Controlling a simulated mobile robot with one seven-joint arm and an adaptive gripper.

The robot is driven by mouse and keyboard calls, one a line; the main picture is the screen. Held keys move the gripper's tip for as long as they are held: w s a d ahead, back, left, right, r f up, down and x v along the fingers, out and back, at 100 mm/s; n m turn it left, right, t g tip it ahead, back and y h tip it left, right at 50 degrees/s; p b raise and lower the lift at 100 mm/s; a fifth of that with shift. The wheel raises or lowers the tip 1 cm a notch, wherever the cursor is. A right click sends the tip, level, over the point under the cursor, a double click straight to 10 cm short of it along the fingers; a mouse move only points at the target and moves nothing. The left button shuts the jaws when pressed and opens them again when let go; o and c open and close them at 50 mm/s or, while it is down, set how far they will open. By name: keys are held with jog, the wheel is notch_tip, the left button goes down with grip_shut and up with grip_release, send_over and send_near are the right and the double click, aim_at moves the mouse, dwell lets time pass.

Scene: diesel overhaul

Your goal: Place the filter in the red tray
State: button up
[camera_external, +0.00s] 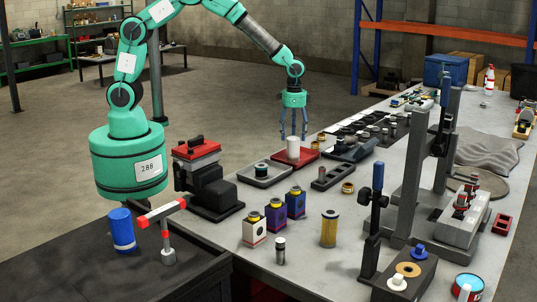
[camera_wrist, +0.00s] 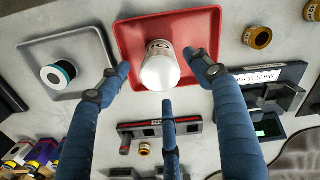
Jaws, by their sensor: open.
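A white cylindrical filter (camera_external: 293,148) stands upright in the red tray (camera_external: 308,161) on the long bench. In the wrist view the filter (camera_wrist: 160,68) is near the middle of the red tray (camera_wrist: 205,22), with its round white end toward the camera. My gripper (camera_external: 294,137) points down over the tray. Its blue fingers are spread open on different sides of the filter in the wrist view, with gaps visible. The filter's base is partly hidden there by its own body.
A grey tray (camera_external: 249,178) with a dark spool (camera_external: 261,169) lies left of the red tray. A dark slotted holder (camera_external: 333,177) and brass rings (camera_external: 348,188) lie nearby. A yellow cylinder (camera_external: 329,230) and several boxes stand nearer. Tall dark posts (camera_external: 408,190) rise to the right.

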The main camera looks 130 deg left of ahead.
jog(key=shift+r, duration=2.2)
jog(key=shift+d+r, duration=0.1)
jog(key=s+d+r+m+t+y, duration=0.1)
jog(key=s+d+r+m+t, duration=0.2)
jog(key=d+r, duration=2.1)
jog(key=s+d+r+m+t, duration=0.1)
jog(key=s+d+r+m, duration=0.1)
jog(key=s+d, duration=0.8)
jog(key=s+d+r+m+t+h, duration=0.1)
jog(key=s+d+r, duration=0.1)
jog(key=s+d, duration=0.9)
jog(key=shift+s+d+m+t, duration=0.15)
jog(key=shift+s+m+t, duration=0.2)
jog(key=shift+s, duration=0.25)
